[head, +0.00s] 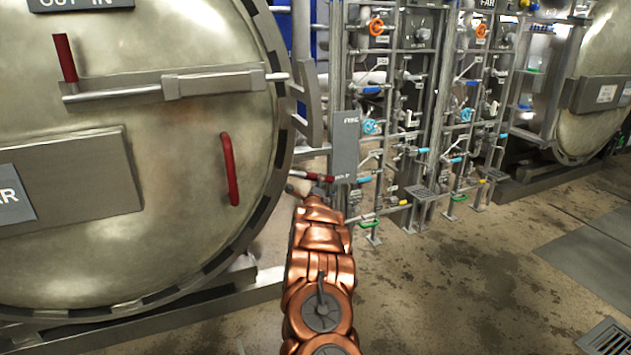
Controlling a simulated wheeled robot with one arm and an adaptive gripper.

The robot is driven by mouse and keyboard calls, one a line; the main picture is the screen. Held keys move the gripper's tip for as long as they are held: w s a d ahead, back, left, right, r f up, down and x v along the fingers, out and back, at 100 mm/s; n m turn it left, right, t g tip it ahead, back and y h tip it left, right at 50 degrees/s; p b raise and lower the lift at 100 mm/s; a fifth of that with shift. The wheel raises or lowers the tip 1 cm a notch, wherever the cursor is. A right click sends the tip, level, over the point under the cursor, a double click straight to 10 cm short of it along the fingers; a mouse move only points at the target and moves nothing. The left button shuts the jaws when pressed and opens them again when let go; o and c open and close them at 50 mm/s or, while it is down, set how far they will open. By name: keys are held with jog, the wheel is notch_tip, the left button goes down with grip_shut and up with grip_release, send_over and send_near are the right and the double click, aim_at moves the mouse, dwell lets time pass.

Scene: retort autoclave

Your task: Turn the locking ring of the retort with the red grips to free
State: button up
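The retort's big round steel door (180,215) fills the left of the head view, cut off by the left edge. The locking ring (283,150) runs around its rim, with dark notches. The door carries an upright red grip (229,168) and a red-handled lever (66,58) on a horizontal bar. A small red grip (318,176) sticks out beside the ring at its right edge. My gripper (312,189) is at the far end of my copper arm, close to this small grip. It is largely hidden by the arm, so its fingers and any contact cannot be made out.
A pipe and valve rack (400,110) with blue and orange handwheels stands just right of the ring. A grey box (345,146) is mounted on its near side. Another round retort door (590,95) is at the far right. The floor (460,280) at lower right is open, with a drain grate (608,340).

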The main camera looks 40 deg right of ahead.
jog(key=shift+b+x, duration=0.4)
jog(key=shift+x, duration=2.05)
jog(key=shift+w+d, duration=0.25)
jog(key=shift+w+d+f, duration=0.1)
jog(key=shift+w+f, duration=0.05)
jog(key=shift+f, duration=0.05)
jog(key=shift+w+d+r, duration=0.15)
jog(key=shift+w+d, duration=0.05)
jog(key=shift+w, duration=0.05)
jog(key=shift+c, duration=0.4)
grip_shut()
